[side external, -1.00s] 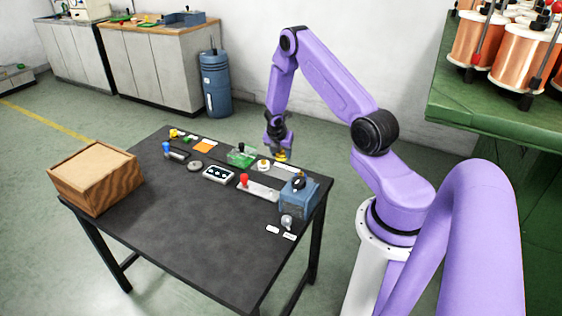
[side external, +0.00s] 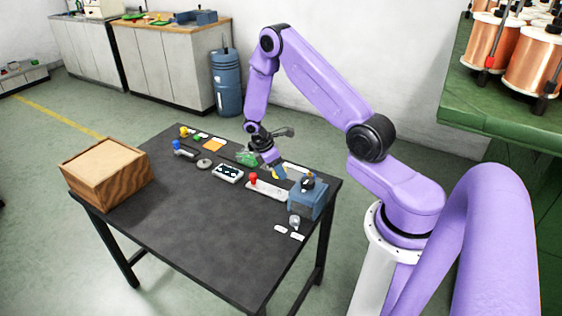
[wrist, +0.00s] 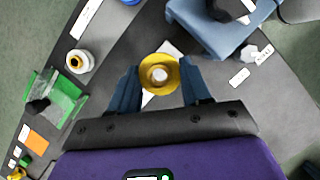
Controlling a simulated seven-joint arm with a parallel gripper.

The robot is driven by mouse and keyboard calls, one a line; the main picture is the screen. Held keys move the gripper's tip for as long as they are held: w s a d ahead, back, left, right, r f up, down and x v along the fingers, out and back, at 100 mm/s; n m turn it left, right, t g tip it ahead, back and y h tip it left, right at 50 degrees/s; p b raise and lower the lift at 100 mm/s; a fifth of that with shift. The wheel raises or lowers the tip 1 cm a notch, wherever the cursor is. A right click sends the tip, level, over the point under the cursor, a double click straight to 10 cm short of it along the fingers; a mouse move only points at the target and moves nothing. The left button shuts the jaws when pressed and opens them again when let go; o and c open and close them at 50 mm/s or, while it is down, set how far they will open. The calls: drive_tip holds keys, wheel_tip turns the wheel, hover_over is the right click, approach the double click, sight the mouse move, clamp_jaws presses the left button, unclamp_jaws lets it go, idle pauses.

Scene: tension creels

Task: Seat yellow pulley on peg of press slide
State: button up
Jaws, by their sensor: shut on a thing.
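The yellow pulley (wrist: 158,75) is between the blue fingers of my gripper (wrist: 160,84), which is shut on it. It is a flanged yellow ring with a pale round centre; I cannot tell whether that centre is its hub or a peg. In the side view my gripper (side external: 276,171) is tilted over the table's back right part, and the pulley is mostly hidden. I cannot surely tell which fixture is the press slide. A light grey plate with a red knob (side external: 254,177) lies in front of my gripper. No peg shows clearly.
A blue block with a black knob (side external: 308,199) stands right of my gripper. A green clear-walled fixture (wrist: 58,97) and a white-and-yellow round part (wrist: 79,61) lie to the left. A wooden box (side external: 107,174) stands at the table's left; the front middle is clear.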

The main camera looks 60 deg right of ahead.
sight(280, 191)
drive_tip(key=shift+a, duration=0.1)
idle(0.3)
drive_tip(key=shift+f, duration=2.9)
drive_tip(key=shift+f, duration=1.2)
drive_tip(key=o, duration=1.1)
drive_tip(key=v, duration=1.7)
drive_tip(key=shift+w+r, duration=0.15)
